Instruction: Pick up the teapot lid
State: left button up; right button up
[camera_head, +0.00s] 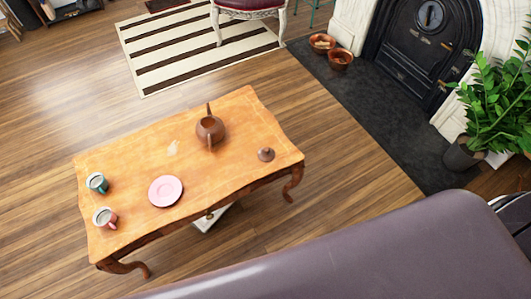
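The brown teapot (210,130) stands upright on the wooden table (135,165), with its top opening uncovered. The small brown teapot lid (266,154) lies on the tabletop to the right of the teapot, near the table's right end, with its knob up. It is apart from the teapot. Neither of my grippers shows in the head view.
A pink plate (165,190), a teal mug (97,182) and a pink mug (105,217) are on the table's left half. A purple sofa (350,258) fills the lower right foreground. A potted plant (465,150) stands right, by the fireplace (420,45). Wooden floor surrounds the table.

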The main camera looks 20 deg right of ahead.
aim_at(266, 154)
jog(key=i+l+u, duration=0.25)
jog(key=l+u, duration=0.25)
jog(key=l, duration=0.7)
jog(key=l+u, duration=0.5)
jog(key=l, duration=0.7)
jog(key=i, duration=0.05)
